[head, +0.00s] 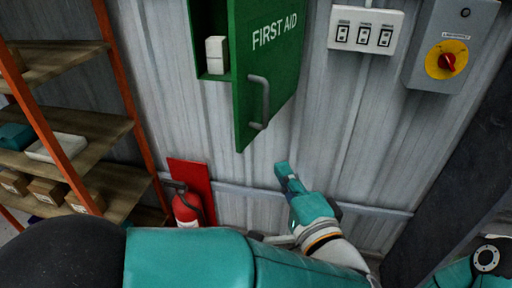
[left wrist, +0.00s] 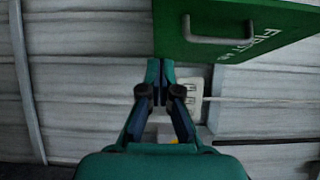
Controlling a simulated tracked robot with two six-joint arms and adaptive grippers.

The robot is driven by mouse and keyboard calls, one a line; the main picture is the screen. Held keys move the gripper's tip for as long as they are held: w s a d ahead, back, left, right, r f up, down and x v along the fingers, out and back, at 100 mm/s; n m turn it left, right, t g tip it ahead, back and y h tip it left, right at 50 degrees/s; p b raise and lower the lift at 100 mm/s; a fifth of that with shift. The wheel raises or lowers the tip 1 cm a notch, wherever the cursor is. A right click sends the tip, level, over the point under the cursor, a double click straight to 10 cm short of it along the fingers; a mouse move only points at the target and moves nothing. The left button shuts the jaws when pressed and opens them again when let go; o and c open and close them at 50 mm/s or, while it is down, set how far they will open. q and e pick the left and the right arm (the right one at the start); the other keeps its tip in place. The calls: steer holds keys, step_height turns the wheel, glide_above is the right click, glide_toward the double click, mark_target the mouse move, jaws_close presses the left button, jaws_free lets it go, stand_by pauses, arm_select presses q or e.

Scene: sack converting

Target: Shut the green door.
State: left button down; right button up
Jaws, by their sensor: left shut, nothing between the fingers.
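The green door (head: 280,62) with "FIRST AID" lettering and a grey handle (head: 262,101) stands open, swung out from a green wall cabinet (head: 205,77). A white box (head: 215,55) shows inside the cabinet. My left gripper (head: 282,168) is shut and empty, below the door's lower edge and apart from the handle in the head view. In the left wrist view the closed fingertips (left wrist: 160,66) overlap the lower edge of the door (left wrist: 230,20) in the picture; I cannot tell if they touch. My right gripper is not in view.
A red fire extinguisher (head: 187,208) hangs at lower left, beside an orange-framed shelf (head: 80,130) with boxes. A switch panel (head: 366,30) and a grey box with a red-yellow knob (head: 447,60) are on the wall to the right. A wall rail (head: 375,210) runs below.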

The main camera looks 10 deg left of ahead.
mark_target(251, 138)
arm_select(q)
steer(key=shift+w+a+p, duration=0.2)
steer(key=shift+w+a, duration=1.3)
steer(key=shift+a, duration=0.15)
steer(key=shift+w+a+p, duration=0.2)
steer(key=shift+w+a, duration=1.25)
steer(key=shift+a, duration=0.2)
